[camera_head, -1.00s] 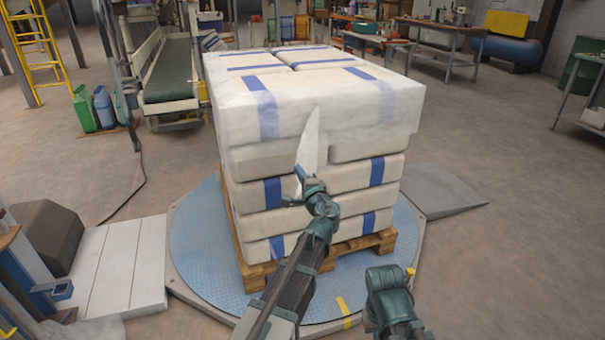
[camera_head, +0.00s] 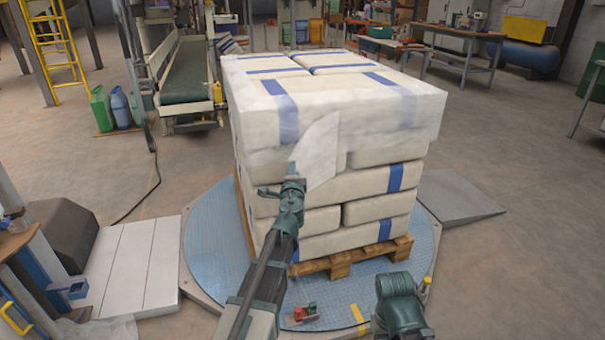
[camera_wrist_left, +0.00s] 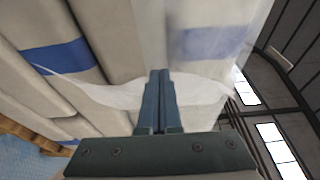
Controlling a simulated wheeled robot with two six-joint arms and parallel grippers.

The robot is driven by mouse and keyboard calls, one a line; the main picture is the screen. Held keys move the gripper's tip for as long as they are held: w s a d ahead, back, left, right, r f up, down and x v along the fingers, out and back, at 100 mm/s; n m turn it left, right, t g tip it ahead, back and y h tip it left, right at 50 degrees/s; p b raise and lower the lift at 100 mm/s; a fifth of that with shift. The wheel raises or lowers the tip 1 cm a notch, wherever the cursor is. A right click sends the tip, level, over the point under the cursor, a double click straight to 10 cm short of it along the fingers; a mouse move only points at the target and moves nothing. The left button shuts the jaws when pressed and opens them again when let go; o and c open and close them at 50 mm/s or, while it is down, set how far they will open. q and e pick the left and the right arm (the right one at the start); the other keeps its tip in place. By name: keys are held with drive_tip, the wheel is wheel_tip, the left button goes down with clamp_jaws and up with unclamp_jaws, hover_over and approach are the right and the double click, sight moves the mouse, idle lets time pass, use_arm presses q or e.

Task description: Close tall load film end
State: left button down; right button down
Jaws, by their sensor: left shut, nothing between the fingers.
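The tall load of white sacks with blue bands (camera_head: 380,180) stands on a wooden pallet (camera_head: 345,262). Clear film covers its top layer (camera_head: 400,115). A loose, pale film end (camera_head: 318,152) hangs off the near face, standing away from the sacks. My left gripper (camera_head: 291,172) is at the lower edge of this film end. In the left wrist view, its fingers (camera_wrist_left: 158,75) are together, close to the sacks, with the film (camera_wrist_left: 125,95) stretched across behind them. Whether they touch it is unclear. Of my right arm only a rounded link shows; its fingers are hidden.
The pallet is on a round blue turntable (camera_head: 212,245). A ramp (camera_head: 455,198) is at the right and white boards (camera_head: 135,265) at the left. A conveyor (camera_head: 188,72) stands behind. Open floor lies right.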

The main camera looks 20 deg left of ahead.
use_arm(q)
drive_tip(key=shift+w+a, duration=0.65)
drive_tip(key=shift+a, duration=0.3)
drive_tip(key=shift+w+a, duration=0.6)
drive_tip(key=shift+a, duration=0.35)
drive_tip(key=shift+s+d, duration=0.35)
drive_tip(key=shift+s, duration=0.1)
drive_tip(key=v, duration=0.1)
drive_tip(key=d+v, duration=0.1)
drive_tip(key=v, duration=0.1)
drive_tip(key=shift+s, duration=0.15)
approach(285, 165)
drive_tip(key=shift+s+a, duration=1.05)
drive_tip(key=shift+a, duration=0.05)
